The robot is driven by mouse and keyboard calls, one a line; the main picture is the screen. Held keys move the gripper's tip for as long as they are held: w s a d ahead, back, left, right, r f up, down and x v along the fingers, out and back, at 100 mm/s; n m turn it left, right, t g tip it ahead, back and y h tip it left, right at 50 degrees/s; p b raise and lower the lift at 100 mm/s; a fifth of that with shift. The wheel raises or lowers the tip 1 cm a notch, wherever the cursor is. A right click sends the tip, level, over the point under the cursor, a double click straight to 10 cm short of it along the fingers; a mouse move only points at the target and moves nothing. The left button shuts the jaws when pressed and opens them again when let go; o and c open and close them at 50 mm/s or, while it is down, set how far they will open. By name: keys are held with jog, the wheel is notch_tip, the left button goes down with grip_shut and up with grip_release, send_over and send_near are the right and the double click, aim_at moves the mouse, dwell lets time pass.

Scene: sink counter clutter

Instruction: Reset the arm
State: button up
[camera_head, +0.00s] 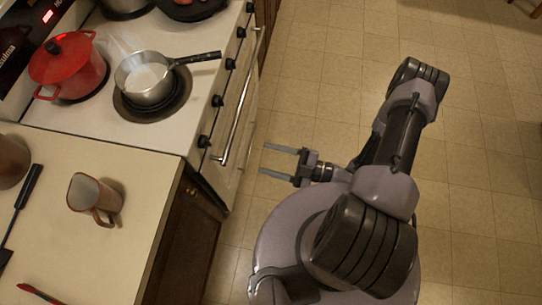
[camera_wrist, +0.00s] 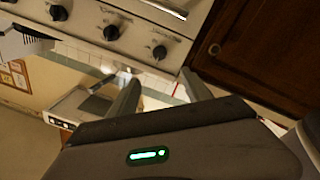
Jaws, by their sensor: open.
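My gripper (camera_head: 283,161) is open and empty in the head view. It hangs over the tiled floor, its two fingers pointing left toward the stove front, apart from the stove and counter. My arm is folded above my base, at the right of the stove. In the wrist view, my gripper's two fingers (camera_wrist: 160,95) stand apart with nothing between them. Beyond them the stove's knobs (camera_wrist: 110,32) and a dark wooden cabinet door (camera_wrist: 262,45) show.
A white stove (camera_head: 205,75) carries a red pot (camera_head: 68,62) and a steel saucepan (camera_head: 146,82), its handle pointing right. A mug (camera_head: 95,197) stands on the counter (camera_head: 130,165). A black-handled utensil (camera_head: 25,190) lies at left.

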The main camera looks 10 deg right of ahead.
dwell(0.3)
